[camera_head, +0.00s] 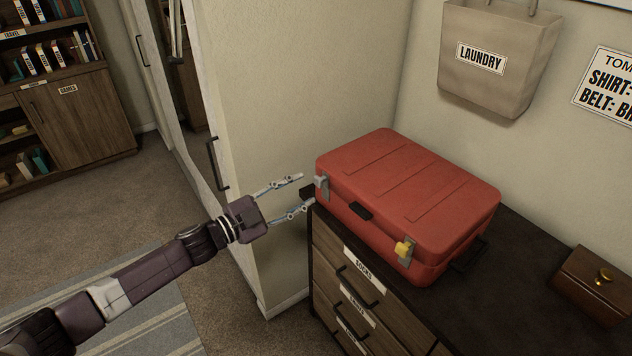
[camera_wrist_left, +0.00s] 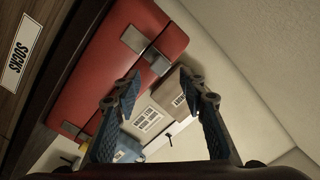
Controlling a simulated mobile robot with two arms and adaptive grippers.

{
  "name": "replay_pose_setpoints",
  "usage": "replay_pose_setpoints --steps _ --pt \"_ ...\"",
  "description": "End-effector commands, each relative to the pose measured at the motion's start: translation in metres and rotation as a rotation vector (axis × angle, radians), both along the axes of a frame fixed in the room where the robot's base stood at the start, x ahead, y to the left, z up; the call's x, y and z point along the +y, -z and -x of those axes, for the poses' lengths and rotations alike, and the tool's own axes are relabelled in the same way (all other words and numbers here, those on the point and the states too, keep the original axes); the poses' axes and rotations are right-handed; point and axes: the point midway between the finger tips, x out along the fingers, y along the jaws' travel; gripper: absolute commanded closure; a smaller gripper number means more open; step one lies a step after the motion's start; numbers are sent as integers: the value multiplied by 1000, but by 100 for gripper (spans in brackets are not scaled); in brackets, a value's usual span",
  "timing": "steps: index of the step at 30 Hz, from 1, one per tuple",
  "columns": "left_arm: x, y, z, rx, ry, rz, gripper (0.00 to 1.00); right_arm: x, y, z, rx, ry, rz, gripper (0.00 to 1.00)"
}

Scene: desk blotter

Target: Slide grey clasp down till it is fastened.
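A red suitcase (camera_head: 400,185) lies with its lid down on the dresser. The grey clasp (camera_head: 322,188) is on its front face near the left corner. In the left wrist view the clasp (camera_wrist_left: 135,38) shows as metal pieces on the red suitcase (camera_wrist_left: 105,60); how it sits on its catch is hard to tell. A yellow clasp (camera_head: 404,249) is near the right front corner. My left gripper (camera_head: 306,189) is open and empty, just left of the grey clasp and seemingly apart from it. Its spread fingers also show in the left wrist view (camera_wrist_left: 158,83). My right gripper is not in view.
The dark dresser top (camera_head: 505,290) has free room right of the suitcase. A brown wooden box (camera_head: 595,285) stands at its right. The drawer handles (camera_head: 360,285) stick out in front. A laundry bag (camera_head: 495,60) hangs on the wall.

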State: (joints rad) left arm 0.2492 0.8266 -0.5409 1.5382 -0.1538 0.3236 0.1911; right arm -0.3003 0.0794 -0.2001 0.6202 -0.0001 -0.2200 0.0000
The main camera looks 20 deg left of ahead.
Motion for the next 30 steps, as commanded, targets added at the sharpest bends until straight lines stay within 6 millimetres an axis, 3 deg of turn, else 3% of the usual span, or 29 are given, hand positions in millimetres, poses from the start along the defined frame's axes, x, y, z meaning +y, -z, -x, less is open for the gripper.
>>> replay_pose_setpoints --steps 9,20,30 --pt "-24 -1 -37 0 -4 1 62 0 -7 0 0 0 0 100" --pt "-28 1 -42 2 -3 0 62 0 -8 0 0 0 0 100" --pt "-28 1 -42 2 -3 0 97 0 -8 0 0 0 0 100"
